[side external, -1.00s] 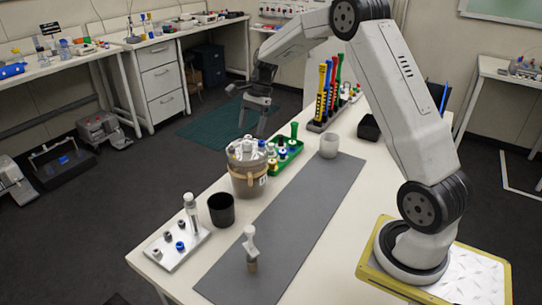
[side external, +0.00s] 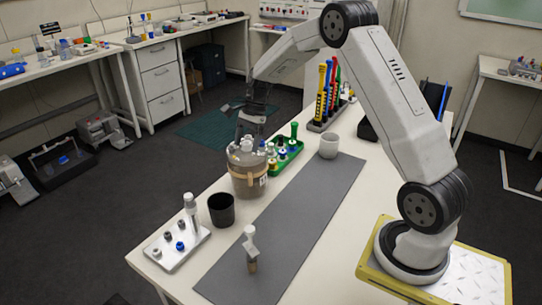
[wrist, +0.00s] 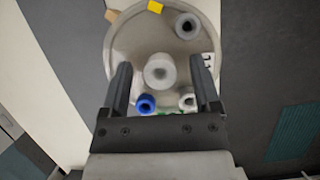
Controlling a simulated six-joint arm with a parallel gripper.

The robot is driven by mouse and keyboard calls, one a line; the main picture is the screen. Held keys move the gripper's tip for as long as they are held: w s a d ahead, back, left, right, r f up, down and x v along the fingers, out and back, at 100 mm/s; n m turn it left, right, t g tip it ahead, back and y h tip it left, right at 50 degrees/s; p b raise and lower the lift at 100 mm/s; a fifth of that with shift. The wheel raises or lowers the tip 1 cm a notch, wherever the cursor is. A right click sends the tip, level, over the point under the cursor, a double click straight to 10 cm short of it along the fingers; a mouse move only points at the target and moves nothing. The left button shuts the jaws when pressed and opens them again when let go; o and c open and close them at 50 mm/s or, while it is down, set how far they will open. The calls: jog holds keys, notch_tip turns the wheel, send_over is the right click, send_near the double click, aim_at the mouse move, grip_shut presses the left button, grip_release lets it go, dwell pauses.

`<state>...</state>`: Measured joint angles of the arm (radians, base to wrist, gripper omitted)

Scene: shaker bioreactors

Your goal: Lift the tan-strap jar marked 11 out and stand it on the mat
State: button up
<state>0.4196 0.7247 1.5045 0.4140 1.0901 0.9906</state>
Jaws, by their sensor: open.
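The tan-strap jar (side external: 249,180) is a wide grey-brown vessel with a tan band and several fittings on its lid. It stands upright on the white table at the left edge of the grey mat (side external: 290,225). A white label with dark marks is on its right side, too small to read surely. My gripper (side external: 246,137) is open and empty, pointing down above the lid. In the wrist view my gripper (wrist: 161,85) has its fingers on either side of the pale central knob (wrist: 160,70), apart from it. The height gap is hard to judge.
A green tray (side external: 287,158) of small bottles stands close behind the jar. A black cup (side external: 222,210) and a metal block (side external: 175,248) are in front of it.

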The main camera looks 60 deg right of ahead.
jog(key=shift+c, duration=0.2)
grip_shut()
dwell(1.2)
jog(key=shift+r, duration=0.15)
